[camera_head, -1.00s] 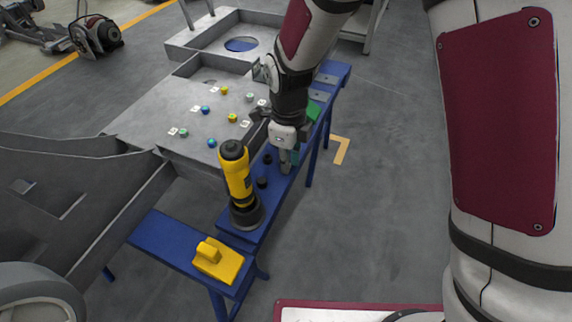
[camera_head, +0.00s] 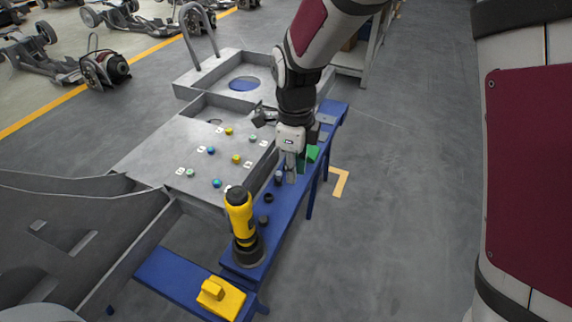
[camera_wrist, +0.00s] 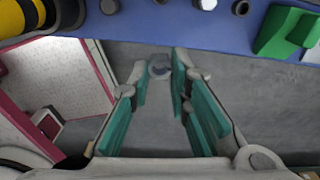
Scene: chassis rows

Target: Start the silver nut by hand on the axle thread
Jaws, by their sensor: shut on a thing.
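In that view the nut shows against the grey floor, just off the bench edge. The nut cannot be made out in the head view. I cannot pick out the axle thread in either view. A grey chassis panel (camera_head: 165,160) with several coloured studs and white labels lies left of my gripper.
The blue bench (camera_head: 283,215) holds a yellow-and-black power tool (camera_head: 240,217), several small dark round pieces (camera_head: 268,198) and a green block (camera_head: 312,153). A yellow block (camera_head: 220,297) sits on the lower blue bench. The floor right of the bench is open.

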